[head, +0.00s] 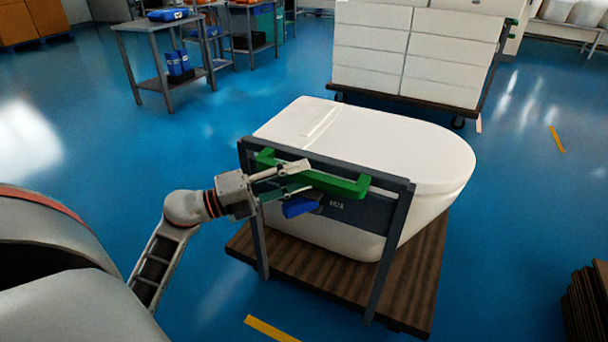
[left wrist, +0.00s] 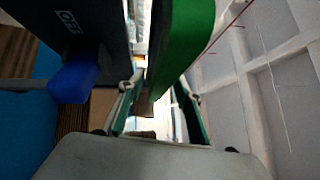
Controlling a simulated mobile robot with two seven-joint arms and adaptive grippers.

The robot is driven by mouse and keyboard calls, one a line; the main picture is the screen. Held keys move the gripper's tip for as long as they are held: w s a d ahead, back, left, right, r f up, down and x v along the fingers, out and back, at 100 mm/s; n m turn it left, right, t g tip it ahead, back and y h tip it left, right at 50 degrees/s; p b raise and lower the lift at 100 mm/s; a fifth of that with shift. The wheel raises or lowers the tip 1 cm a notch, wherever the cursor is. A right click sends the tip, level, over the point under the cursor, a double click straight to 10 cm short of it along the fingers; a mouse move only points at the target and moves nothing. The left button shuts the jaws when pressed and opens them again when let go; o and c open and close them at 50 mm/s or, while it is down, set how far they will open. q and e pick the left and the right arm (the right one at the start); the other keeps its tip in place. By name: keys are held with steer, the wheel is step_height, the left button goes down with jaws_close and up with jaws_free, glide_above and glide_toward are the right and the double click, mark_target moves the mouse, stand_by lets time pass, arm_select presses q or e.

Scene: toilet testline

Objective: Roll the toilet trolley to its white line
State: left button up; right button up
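The toilet trolley has a brown ribbed deck (head: 300,285), a grey frame and a green handle (head: 345,187). A large white toilet (head: 400,150) lies on it. My left gripper (head: 303,178) is at the left part of the green handle, one finger above the bar and one below. In the left wrist view the handle (left wrist: 182,45) reaches between the two spread fingers (left wrist: 158,90), with a gap beside it. The gripper looks open around the bar. A blue part (head: 300,206) sits just below the handle. My right gripper is not in view. I cannot make out a white line.
A cart of stacked white boxes (head: 410,50) stands close behind the trolley. Grey tables (head: 165,60) stand at the back left. Yellow floor marks lie in front (head: 270,328) and at right (head: 556,139). A brown stack (head: 588,305) stands at lower right. Blue floor at left is clear.

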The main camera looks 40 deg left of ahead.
arm_select(q)
steer(key=shift+x, duration=0.75)
jaws_close()
